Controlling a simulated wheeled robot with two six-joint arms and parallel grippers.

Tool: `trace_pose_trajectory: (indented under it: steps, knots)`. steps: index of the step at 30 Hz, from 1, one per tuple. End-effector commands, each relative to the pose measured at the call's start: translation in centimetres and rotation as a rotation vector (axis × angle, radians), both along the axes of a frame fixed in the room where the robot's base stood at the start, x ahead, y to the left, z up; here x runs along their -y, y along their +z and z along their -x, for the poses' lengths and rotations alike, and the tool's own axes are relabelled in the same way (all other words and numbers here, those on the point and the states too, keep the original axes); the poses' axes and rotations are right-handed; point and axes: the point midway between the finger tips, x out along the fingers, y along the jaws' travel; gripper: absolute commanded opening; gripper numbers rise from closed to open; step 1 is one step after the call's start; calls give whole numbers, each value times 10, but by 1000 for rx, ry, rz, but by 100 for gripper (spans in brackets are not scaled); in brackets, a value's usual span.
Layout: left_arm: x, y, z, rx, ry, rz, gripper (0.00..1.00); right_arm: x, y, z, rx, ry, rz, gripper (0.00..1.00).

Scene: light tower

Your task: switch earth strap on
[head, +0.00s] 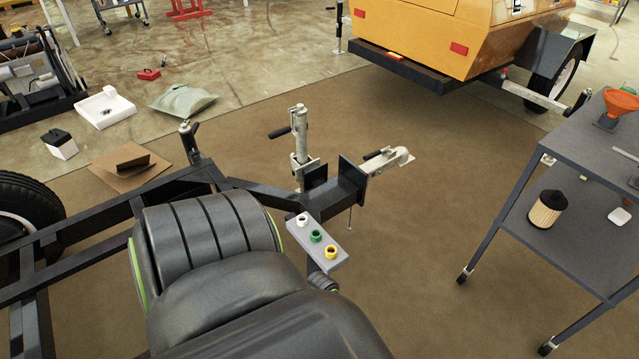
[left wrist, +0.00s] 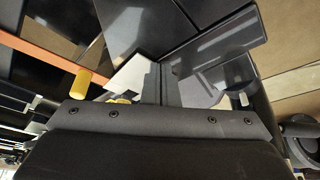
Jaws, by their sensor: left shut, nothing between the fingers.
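A narrow grey panel (head: 323,246) sits beside the dark trailer drawbar in the head view. It carries a white round fitting (head: 302,219), a green one (head: 316,236) and a yellow one (head: 331,252) in a row. I cannot tell which part is the earth strap switch, and no label is readable. My left gripper (left wrist: 163,84) shows in the left wrist view, shut and empty, with its fingers together. A yellow cylinder (left wrist: 80,83) stands left of it there. Its fingertips are not clear in the head view, where a large dark arm fills the foreground. My right gripper is not seen.
The drawbar (head: 345,196) carries a jack (head: 300,140) and a coupling (head: 388,158). A grey cart (head: 565,130) stands at right, with an orange funnel (head: 618,105) on top. A yellow trailer (head: 430,40) is behind. The brown floor between drawbar and cart is clear.

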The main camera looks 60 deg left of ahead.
Motion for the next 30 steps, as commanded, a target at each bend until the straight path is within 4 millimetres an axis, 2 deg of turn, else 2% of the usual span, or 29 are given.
trace_pose_trajectory:
  steps: [6,23,26,30]
  knots:
    - [7,0,8,0,0,1,0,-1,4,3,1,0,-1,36]
    - [9,0,10,0,0,1,0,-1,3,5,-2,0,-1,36]
    - [7,4,9,1,0,0,0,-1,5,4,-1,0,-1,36]
    - [2,22,4,3,-1,-2,0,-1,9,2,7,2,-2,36]
